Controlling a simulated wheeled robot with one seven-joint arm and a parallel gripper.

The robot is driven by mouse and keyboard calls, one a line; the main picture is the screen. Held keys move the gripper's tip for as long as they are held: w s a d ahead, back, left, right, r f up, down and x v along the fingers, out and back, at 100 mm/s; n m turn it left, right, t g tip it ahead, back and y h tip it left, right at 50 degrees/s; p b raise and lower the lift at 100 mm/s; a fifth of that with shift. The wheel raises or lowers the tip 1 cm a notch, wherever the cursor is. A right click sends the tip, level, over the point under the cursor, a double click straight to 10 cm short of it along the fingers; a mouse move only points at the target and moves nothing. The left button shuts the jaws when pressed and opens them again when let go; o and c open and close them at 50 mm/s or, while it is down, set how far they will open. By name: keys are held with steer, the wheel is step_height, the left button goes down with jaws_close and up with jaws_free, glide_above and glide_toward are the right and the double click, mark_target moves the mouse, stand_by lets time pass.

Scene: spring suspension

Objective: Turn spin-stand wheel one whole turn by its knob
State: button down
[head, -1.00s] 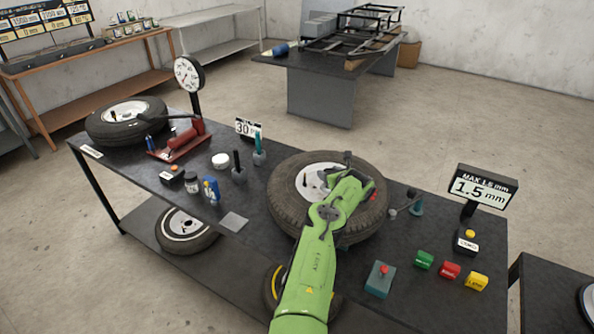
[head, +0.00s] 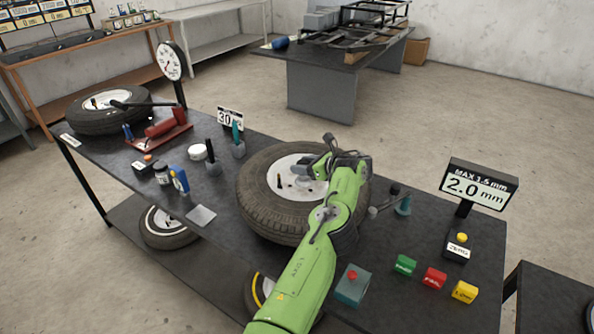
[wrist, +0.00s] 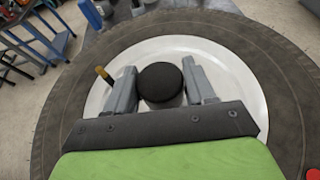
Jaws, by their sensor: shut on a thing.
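The spin-stand wheel (head: 254,210) lies flat on the dark bench, a black tyre around a white rim. It also fills much of the wrist view (wrist: 262,42). A round black knob (wrist: 160,82) stands on the rim, between the two grey fingers of my gripper (wrist: 162,88). The fingers are shut on the knob from both sides. In the head view my gripper (head: 304,170) is over the upper right part of the rim, and the knob is hard to make out there. A brass-coloured stem (wrist: 103,75) sticks up left of the left finger.
A display (head: 478,186) reads 2.0 mm under "MAX 1.5 mm". A gauge arm and teal stand (head: 403,206) sit close to the tyre's right side. A red-button box (head: 353,284) and green, red and yellow blocks (head: 434,278) lie in front. Small tools and pots crowd the left.

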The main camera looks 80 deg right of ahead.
steer(key=shift+w+r, duration=0.1)
steer(key=shift+r, duration=0.05)
stand_by(0.3)
steer(key=shift+c, duration=2.4)
jaws_free()
steer(key=b+v, duration=0.2)
steer(key=v, duration=1.3)
steer(key=shift+s, duration=0.3)
steer(key=shift+r, duration=0.1)
